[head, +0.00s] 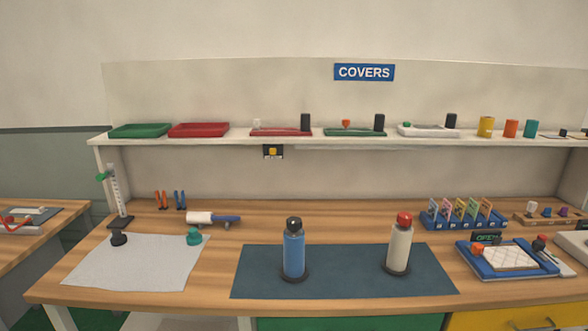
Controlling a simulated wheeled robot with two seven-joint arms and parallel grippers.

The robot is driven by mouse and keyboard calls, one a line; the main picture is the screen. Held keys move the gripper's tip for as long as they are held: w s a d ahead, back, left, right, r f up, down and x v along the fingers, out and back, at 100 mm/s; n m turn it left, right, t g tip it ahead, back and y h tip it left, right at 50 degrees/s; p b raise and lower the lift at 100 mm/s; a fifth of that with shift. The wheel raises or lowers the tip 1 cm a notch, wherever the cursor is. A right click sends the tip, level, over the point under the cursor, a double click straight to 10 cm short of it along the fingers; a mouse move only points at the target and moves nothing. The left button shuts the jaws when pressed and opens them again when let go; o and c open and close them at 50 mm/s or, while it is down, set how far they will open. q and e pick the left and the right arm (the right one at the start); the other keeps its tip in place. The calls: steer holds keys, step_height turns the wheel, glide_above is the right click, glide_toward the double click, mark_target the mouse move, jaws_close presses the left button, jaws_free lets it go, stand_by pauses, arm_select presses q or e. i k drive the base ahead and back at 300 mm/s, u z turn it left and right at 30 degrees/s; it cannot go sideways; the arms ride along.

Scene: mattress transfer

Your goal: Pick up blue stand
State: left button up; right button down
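Neither of my grippers is in the head view. A blue stand (464,222) with several coloured upright cards in its slots stands toward the right back of the wooden table (340,215). A blue cylinder (294,254) with a black top stands upright on a round black base on the dark blue mat (345,284). A blue tray (474,268) holding a white quilted pad (494,257) lies at the right. Nothing is gripped in view.
A white cylinder (399,249) with a red top stands on the mat's right part. A grey cloth (138,268) lies at the left, with a teal knob (194,237) near its edge. A shelf (220,138) under a COVERS sign (364,72) overhangs the table's back.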

mark_target(294, 271)
steer(key=i, duration=0.9)
steer(key=u, duration=0.55)
